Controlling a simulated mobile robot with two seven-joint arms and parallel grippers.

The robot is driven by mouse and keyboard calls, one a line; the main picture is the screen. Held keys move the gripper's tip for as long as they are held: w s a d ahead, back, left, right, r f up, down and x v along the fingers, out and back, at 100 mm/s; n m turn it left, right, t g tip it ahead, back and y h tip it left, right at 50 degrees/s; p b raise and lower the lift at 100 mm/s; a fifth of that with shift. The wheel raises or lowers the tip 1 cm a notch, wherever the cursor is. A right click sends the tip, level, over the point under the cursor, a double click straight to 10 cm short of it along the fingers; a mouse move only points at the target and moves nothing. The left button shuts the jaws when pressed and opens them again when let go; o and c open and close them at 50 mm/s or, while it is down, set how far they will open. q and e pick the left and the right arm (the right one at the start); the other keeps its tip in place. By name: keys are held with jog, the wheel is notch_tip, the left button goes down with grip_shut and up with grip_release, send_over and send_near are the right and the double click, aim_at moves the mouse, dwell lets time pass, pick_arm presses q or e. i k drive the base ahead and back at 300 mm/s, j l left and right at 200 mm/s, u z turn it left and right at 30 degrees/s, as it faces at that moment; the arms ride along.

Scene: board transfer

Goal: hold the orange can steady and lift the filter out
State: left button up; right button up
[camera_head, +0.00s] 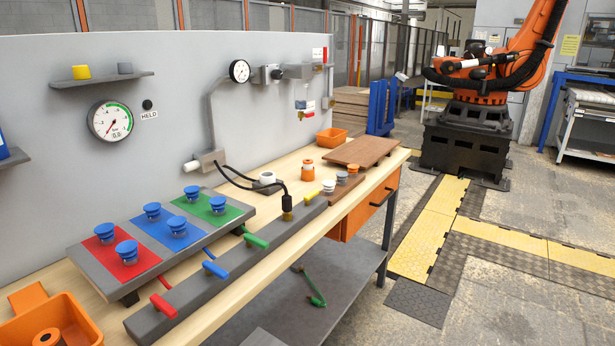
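A small orange can (308,175) with a pale band around it stands upright on the wooden workbench, left of the brown board. Its top is too small to make out, and I cannot tell a filter in it. Another orange round piece with a hollow top (48,338) sits in the orange bin at the bottom left, cut off by the picture's edge. I cannot tell which of the two is the task's can. Neither of my grippers is in view.
The workbench (290,160) holds a grey stand (190,243) with red, blue and green panels bearing several blue knobs. A long grey bar (255,250) with coloured handles runs along the front. A brown board (362,150) and a small orange bin (332,137) lie farther back.

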aim_at(308, 163)
jog(key=u, duration=0.4)
jog(key=i+l+u, duration=0.2)
jog(key=u, duration=0.2)
jog(key=i+l+u, duration=0.1)
jog(key=l+u, duration=0.55)
jog(key=l, duration=0.25)
jog(key=i+l+u, duration=0.15)
jog(key=l, duration=0.3)
jog(key=l+u, duration=0.2)
jog(key=l, duration=2.85)
jog(key=i+u, duration=0.05)
jog(key=i, duration=0.05)
